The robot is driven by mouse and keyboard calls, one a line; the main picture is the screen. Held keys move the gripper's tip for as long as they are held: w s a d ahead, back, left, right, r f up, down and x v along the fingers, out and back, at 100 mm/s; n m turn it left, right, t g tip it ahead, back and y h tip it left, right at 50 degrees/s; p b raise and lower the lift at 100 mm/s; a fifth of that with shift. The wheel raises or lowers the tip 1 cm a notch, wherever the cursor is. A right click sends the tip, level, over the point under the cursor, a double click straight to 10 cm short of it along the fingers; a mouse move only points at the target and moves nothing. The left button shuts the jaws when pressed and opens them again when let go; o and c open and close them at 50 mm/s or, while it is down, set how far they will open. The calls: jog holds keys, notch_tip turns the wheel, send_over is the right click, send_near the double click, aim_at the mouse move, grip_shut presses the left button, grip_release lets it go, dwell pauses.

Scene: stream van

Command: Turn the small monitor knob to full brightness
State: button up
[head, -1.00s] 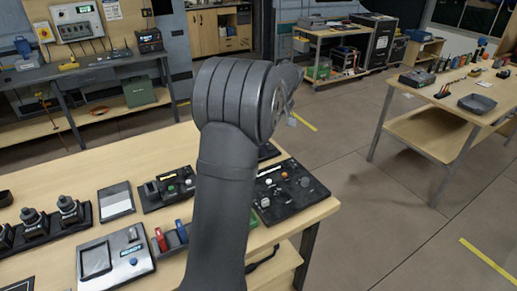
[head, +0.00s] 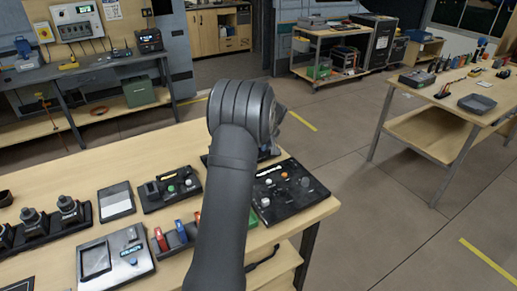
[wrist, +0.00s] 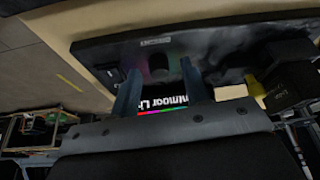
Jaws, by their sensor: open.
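In the wrist view a dark-framed screen (wrist: 180,103), apparently the small monitor, shows white lettering above a coloured strip. A dark rounded piece (wrist: 160,62) on its frame, which may be the knob, lies between my fingertips in the picture. I cannot tell whether they touch it. My gripper (wrist: 160,70) is open, with one finger on each side of that piece. In the head view my arm hides the gripper's fingers and most of what lies behind it. No knob pointer or brightness mark can be read.
A black panel (head: 300,202) with several knobs sits right of my arm near the table's corner. A button box (head: 155,196), coloured levers (head: 180,232) and a grey device (head: 92,277) stand to the left. In the wrist view a dark block (wrist: 290,84) is close on the right.

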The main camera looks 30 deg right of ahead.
grip_shut()
